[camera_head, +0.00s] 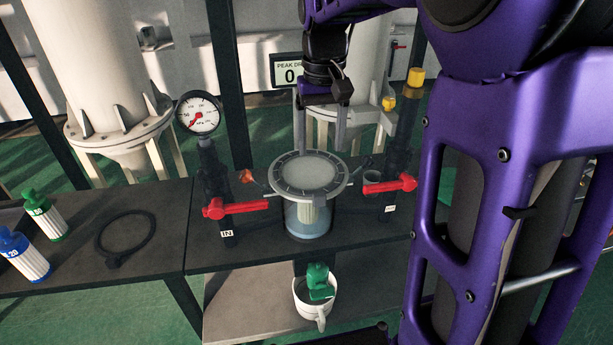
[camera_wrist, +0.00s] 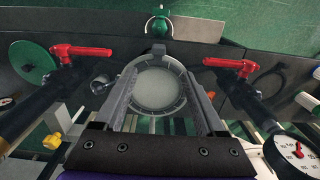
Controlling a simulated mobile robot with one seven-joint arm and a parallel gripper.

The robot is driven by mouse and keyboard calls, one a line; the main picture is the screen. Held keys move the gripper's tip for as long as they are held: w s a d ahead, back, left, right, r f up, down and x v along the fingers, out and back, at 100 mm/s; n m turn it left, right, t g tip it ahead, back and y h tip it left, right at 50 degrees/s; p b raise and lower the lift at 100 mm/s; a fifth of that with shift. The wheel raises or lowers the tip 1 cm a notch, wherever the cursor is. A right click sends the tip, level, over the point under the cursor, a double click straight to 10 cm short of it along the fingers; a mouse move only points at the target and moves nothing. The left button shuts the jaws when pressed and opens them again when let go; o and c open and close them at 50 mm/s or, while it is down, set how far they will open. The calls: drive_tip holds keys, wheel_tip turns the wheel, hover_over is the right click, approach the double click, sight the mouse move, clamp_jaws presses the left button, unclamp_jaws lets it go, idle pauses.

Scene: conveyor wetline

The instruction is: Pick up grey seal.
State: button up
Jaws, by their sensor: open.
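A round grey ring (camera_head: 277,179), which looks like the grey seal, lies flat on the clear-sided housing (camera_head: 308,221) between two red-handled valves. It surrounds a pale disc (camera_head: 312,170). The ring also shows in the wrist view (camera_wrist: 180,110), with the pale disc inside it. My gripper (camera_head: 320,152) is open and points down over the far part of the ring. In the wrist view my two fingers (camera_wrist: 162,75) stand on either side of the disc, overlapping the ring's sides in the picture. I cannot tell whether they touch it. Nothing is held between them.
Red valve handles flank the housing left (camera_head: 240,208) and right (camera_head: 390,186). A pressure gauge (camera_head: 199,114) rises at the left. A white jug (camera_head: 318,310) stands below.

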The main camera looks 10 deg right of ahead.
sight(320, 195)
wheel_tip(320, 195, down, 14)
drive_tip(key=shift+w+d+f+b, duration=0.1)
drive_tip(key=shift+f+b, duration=0.1)
drive_tip(key=shift+b, duration=0.75)
clamp_jaws()
